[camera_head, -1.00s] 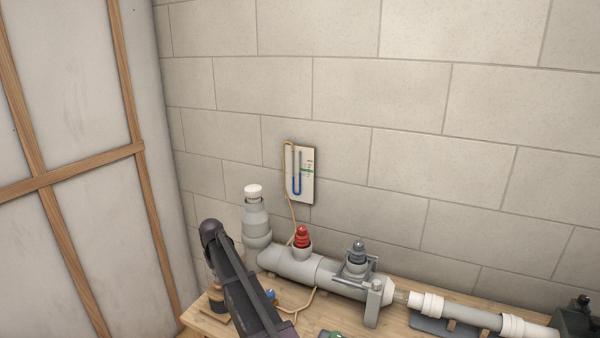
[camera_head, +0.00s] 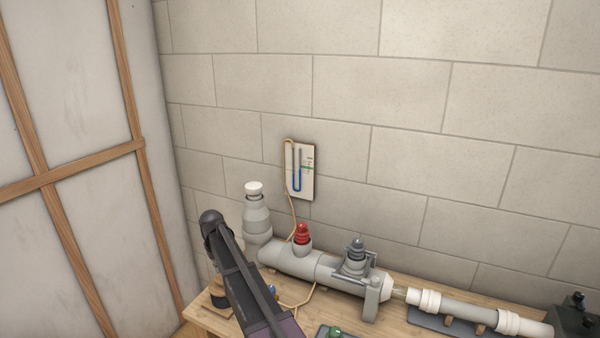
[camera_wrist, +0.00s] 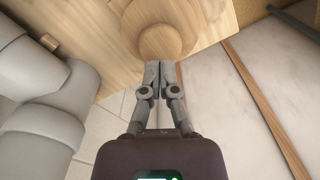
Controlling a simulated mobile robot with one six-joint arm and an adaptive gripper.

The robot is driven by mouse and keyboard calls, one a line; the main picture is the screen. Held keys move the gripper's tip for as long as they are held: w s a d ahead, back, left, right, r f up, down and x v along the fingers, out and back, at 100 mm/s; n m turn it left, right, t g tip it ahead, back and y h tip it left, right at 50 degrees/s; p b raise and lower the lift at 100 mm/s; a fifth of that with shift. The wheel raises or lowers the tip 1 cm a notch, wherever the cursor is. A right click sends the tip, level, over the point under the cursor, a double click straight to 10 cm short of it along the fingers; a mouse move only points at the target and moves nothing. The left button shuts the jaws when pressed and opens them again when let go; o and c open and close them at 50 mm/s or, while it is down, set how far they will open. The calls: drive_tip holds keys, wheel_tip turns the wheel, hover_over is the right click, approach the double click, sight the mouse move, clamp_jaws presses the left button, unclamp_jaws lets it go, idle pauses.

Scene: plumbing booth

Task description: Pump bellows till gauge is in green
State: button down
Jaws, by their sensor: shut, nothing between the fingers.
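The bellows (camera_head: 219,299), dark with pale wood, stands at the table's left end, partly hidden by my arm. In the wrist view its round wooden top (camera_wrist: 167,38) lies at the upper middle. My gripper (camera_wrist: 154,66) is shut and empty, with its fingertips at the near rim of that top; I cannot tell whether they touch. In the head view my gripper is hidden. The gauge (camera_head: 308,184), a pale board with a U-tube of blue liquid and a small green mark, hangs on the wall. The liquid level against the mark is too small to read.
A grey pipe assembly (camera_head: 330,275) with a red plug (camera_head: 303,233) and a grey plug (camera_head: 357,248) lies along the wooden table (camera_head: 385,328). A tan hose (camera_head: 292,212) runs up to the gauge. A panelled wall (camera_head: 80,120) is close on the left.

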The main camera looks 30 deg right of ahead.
sight(221, 277)
drive_tip(key=shift+f, duration=0.15)
drive_tip(key=shift+f+b, duration=2.3)
drive_tip(key=shift+b, duration=0.15)
drive_tip(key=shift+r+p, duration=2.45)
drive_tip(key=shift+f, duration=0.25)
drive_tip(key=shift+r, duration=0.25)
drive_tip(key=shift+f, duration=0.25)
idle(0.8)
